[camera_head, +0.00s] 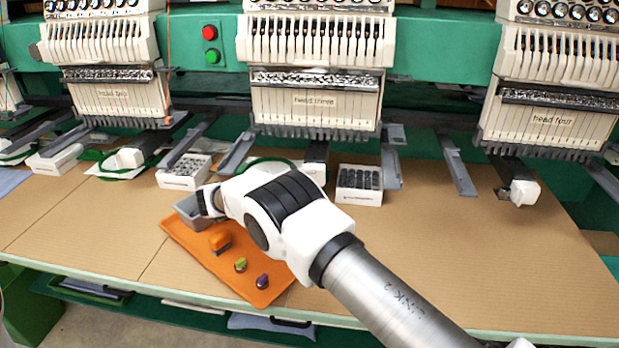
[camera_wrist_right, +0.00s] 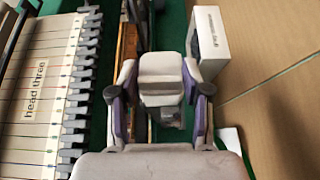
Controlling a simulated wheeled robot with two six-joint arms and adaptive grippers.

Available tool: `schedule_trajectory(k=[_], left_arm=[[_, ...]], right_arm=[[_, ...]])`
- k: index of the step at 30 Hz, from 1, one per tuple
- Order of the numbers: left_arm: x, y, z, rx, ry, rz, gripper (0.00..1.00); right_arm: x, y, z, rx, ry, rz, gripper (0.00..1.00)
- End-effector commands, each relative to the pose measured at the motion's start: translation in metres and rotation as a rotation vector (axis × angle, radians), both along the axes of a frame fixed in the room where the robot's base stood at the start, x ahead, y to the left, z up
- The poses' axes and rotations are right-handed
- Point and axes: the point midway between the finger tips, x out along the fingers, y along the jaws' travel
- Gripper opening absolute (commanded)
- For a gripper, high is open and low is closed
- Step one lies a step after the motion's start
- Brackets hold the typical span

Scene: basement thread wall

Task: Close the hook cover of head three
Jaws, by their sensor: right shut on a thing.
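Head three (camera_head: 315,100) is the middle embroidery head, and its label also shows at the left of the right wrist view (camera_wrist_right: 36,92). Its white hook cover (camera_head: 314,172) sits at the front end of the arm below the needles, partly hidden by my right arm. In the right wrist view, my right gripper (camera_wrist_right: 162,88) is shut on the pale hook cover (camera_wrist_right: 162,66), one finger on each side. In the head view my forearm and wrist hide the fingers. I cannot tell how far the cover is swung. My left gripper is not in view.
A white bobbin box (camera_head: 359,186) stands right of the cover, another (camera_head: 183,172) to its left. Head two (camera_head: 115,97) and head four (camera_head: 551,119) flank.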

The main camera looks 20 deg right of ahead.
Motion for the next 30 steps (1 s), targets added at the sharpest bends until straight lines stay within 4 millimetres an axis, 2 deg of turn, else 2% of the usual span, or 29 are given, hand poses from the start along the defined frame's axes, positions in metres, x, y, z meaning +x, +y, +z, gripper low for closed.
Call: schedule_trajectory(k=[9,10,20,23,30], left_arm=[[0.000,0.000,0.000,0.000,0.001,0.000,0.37],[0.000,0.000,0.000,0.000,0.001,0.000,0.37],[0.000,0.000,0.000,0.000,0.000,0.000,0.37],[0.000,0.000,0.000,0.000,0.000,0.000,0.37],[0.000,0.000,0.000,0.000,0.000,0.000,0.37]], right_arm=[[-0.001,0.000,-0.003,0.002,0.005,-0.002,0.00],[-0.001,0.000,-0.003,0.003,0.005,-0.002,0.54],[0.000,0.003,-0.002,0.001,0.001,0.000,0.54],[0.002,0.015,-0.002,0.001,0.001,0.003,0.54],[0.006,0.059,-0.004,0.003,0.001,0.002,0.54]])
